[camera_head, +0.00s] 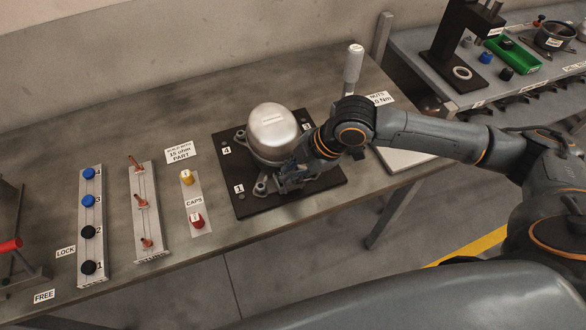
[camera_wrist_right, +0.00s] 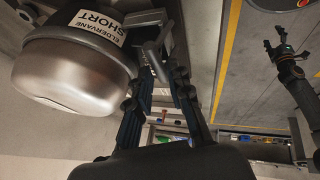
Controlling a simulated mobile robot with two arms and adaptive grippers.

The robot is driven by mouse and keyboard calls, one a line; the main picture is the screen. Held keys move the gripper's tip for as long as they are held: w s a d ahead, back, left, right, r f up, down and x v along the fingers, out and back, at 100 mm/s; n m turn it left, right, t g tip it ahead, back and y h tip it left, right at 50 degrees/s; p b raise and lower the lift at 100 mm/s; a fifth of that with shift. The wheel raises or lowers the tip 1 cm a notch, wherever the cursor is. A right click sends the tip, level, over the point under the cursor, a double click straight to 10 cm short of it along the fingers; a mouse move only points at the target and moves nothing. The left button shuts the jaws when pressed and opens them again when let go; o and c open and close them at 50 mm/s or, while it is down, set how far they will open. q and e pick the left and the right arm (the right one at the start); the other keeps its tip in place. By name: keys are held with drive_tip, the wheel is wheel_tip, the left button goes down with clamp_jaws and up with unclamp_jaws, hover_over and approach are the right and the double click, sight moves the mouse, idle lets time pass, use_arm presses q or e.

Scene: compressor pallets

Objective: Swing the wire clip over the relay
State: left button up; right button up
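The compressor (camera_head: 273,130), a silver dome, stands upright on a black mounting plate (camera_head: 325,183). In the right wrist view its labelled body (camera_wrist_right: 75,65) fills the upper left. My right gripper (camera_head: 283,180) is at its front right side, low over the plate. In the wrist view its two fingers (camera_wrist_right: 160,85) are apart, with a grey bracket-like part (camera_wrist_right: 154,58) near and partly between the tips. I cannot tell the relay from the wire clip there; my gripper hides that side in the head view. My left gripper (camera_wrist_right: 286,48) shows only in the wrist view, away from the compressor, fingers spread.
On the bench left of the plate are a strip with yellow and red caps (camera_head: 196,203), a rail of orange-red pins (camera_head: 147,213) and a rail of blue and black knobs (camera_head: 90,227). A grey-handled tool (camera_head: 353,65) stands behind. A second bench (camera_head: 470,102) holds a green tray (camera_head: 513,53).

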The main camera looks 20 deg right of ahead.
drive_tip(key=v, duration=1.2)
idle(0.4)
